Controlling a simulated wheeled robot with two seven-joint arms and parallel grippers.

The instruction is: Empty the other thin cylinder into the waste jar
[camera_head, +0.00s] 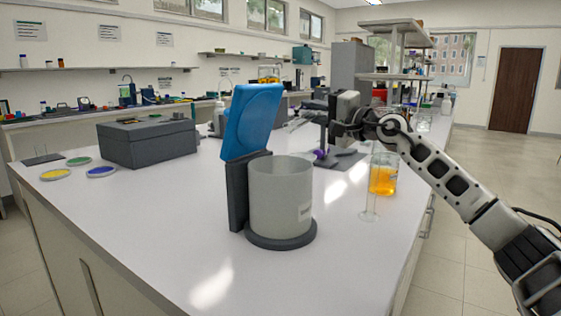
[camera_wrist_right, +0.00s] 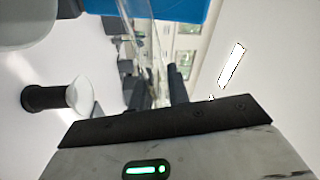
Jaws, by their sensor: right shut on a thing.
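The waste jar (camera_head: 281,196) is a wide frosted cylinder on a dark round base, with its blue lid (camera_head: 250,118) standing open. The lid also shows in the right wrist view (camera_wrist_right: 178,9). My right gripper (camera_head: 333,122) is above the bench, behind and right of the jar. In the right wrist view, its dark fingers (camera_wrist_right: 154,88) are shut on a clear thin cylinder (camera_wrist_right: 138,45). I cannot tell the held cylinder's contents. Another clear thin cylinder (camera_head: 370,200) stands on the bench right of the jar. My left gripper is not in view.
A beaker with orange liquid (camera_head: 383,179) stands just behind the standing cylinder. A dark grey box (camera_head: 147,144) and several coloured discs (camera_head: 101,171) are at the left. A grey plate (camera_head: 345,159) with something purple lies below my right gripper. The front bench is clear.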

